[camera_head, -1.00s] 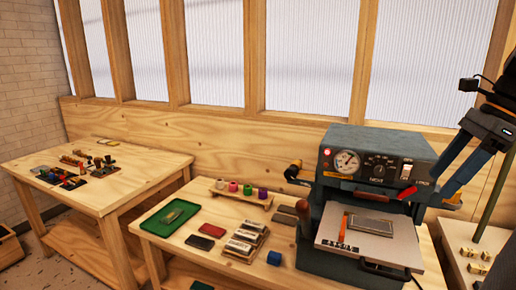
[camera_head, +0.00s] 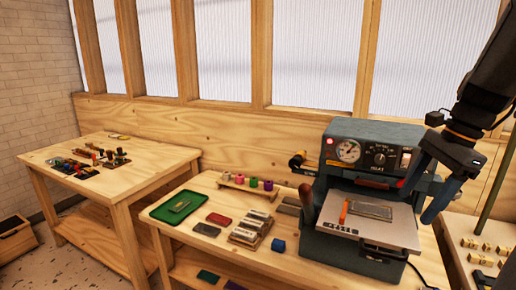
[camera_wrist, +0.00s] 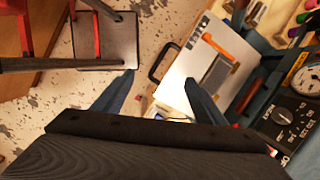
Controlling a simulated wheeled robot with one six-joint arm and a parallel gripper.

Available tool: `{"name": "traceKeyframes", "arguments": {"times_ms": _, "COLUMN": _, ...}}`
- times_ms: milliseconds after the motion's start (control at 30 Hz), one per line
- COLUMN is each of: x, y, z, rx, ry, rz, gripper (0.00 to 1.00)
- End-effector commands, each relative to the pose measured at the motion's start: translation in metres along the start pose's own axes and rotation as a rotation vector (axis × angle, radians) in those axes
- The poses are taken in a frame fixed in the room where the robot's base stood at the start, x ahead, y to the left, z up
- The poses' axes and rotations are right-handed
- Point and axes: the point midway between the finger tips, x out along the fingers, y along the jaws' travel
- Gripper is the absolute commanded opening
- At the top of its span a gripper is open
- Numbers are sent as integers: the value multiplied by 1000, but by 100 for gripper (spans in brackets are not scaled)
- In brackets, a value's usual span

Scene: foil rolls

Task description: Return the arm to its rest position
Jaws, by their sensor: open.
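My gripper (camera_head: 428,190) shows at the right in the head view, in front of the right side of the dark hot-stamping machine (camera_head: 330,185). Its two blue fingers point down and are spread apart with nothing between them. In the wrist view my gripper (camera_wrist: 158,90) is also open and empty, with the floor and the machine's pale plate (camera_wrist: 192,92) beyond it. My dark arm comes in from the upper right of the head view.
The machine's plate (camera_head: 395,232) holds an orange-handled tool and a grey block. Another table (camera_head: 60,155) stands farther left.

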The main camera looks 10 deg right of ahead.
Motion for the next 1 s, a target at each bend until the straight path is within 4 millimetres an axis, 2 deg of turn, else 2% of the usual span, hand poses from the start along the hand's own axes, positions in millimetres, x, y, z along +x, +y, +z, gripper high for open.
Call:
{"name": "traceKeyframes", "arguments": {"times_ms": 33, "x": 19, "y": -2, "z": 8, "rx": -68, "ry": 12, "rz": 13, "gripper": 65}}
{"name": "traceKeyframes", "arguments": {"times_ms": 167, "x": 66, "y": -2, "z": 31, "rx": -290, "ry": 56, "rz": 45, "gripper": 65}}
{"name": "traceKeyframes", "arguments": {"times_ms": 267, "x": 114, "y": 1, "z": 54, "rx": -531, "ry": 96, "rz": 77, "gripper": 65}}
{"name": "traceKeyframes", "arguments": {"times_ms": 400, "x": 180, "y": 12, "z": 88, "rx": -908, "ry": 148, "rz": 120, "gripper": 65}}
{"name": "traceKeyframes", "arguments": {"times_ms": 500, "x": 220, "y": 24, "z": 109, "rx": -1172, "ry": 178, "rz": 146, "gripper": 65}}
{"name": "traceKeyframes", "arguments": {"times_ms": 600, "x": 251, "y": 36, "z": 127, "rx": -1399, "ry": 198, "rz": 164, "gripper": 65}}
{"name": "traceKeyframes", "arguments": {"times_ms": 700, "x": 272, "y": 46, "z": 140, "rx": -1567, "ry": 211, "rz": 174, "gripper": 65}}
{"name": "traceKeyframes", "arguments": {"times_ms": 800, "x": 282, "y": 52, "z": 147, "rx": -1667, "ry": 218, "rz": 179, "gripper": 65}}
{"name": "traceKeyframes", "arguments": {"times_ms": 1000, "x": 286, "y": 55, "z": 150, "rx": -1712, "ry": 222, "rz": 180, "gripper": 65}}
